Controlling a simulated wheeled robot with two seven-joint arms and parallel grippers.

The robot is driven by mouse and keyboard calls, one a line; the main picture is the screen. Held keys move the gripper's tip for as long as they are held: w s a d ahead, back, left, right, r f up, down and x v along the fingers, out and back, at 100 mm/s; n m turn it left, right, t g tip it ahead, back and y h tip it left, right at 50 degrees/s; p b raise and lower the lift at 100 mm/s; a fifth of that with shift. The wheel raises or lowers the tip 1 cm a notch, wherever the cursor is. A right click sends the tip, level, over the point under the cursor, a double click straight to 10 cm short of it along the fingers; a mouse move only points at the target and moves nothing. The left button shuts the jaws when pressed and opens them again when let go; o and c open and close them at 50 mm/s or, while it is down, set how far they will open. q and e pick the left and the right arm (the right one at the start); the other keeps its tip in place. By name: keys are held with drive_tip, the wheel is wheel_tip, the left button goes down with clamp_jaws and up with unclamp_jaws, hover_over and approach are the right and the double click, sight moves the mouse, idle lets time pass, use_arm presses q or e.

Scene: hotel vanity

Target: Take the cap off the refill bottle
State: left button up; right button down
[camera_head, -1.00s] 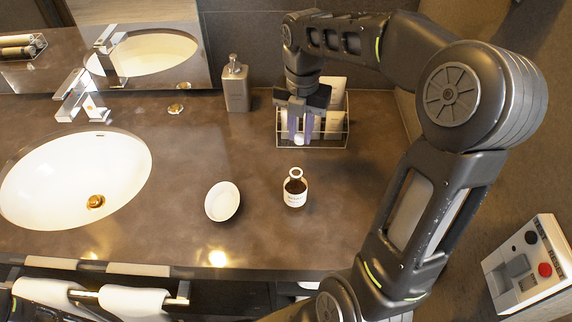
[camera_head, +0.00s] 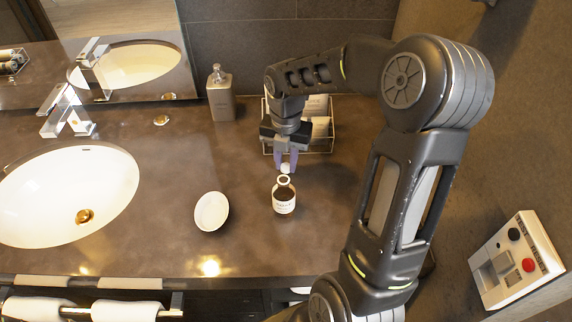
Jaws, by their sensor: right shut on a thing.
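The refill bottle (camera_head: 284,199) is small and brown with a pale label, and stands upright on the counter. Its pale ring-shaped neck shows at the top and looks open. My right gripper (camera_head: 286,166) points down just behind the bottle's neck in the picture. It is shut on a small white round piece (camera_head: 285,169), which looks like the cap. I cannot tell whether this piece touches the neck or hangs just above it. My left gripper is not in view.
A white oval dish (camera_head: 211,211) lies left of the bottle. A wire basket (camera_head: 327,146) with white items stands behind my gripper. A grey pump dispenser (camera_head: 220,95) stands at the back. The sink (camera_head: 60,190) is on the left. The counter around the bottle is clear.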

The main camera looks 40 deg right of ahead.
sight(286, 166)
drive_tip(key=shift+f, duration=1)
drive_tip(key=shift+f, duration=0.15)
drive_tip(key=c, duration=1.2)
unclamp_jaws()
drive_tip(key=shift+c, duration=0.2)
wheel_tip(286, 166, up, 12)
drive_tip(key=shift+r+b, duration=0.2)
drive_tip(key=shift+b, duration=0.15)
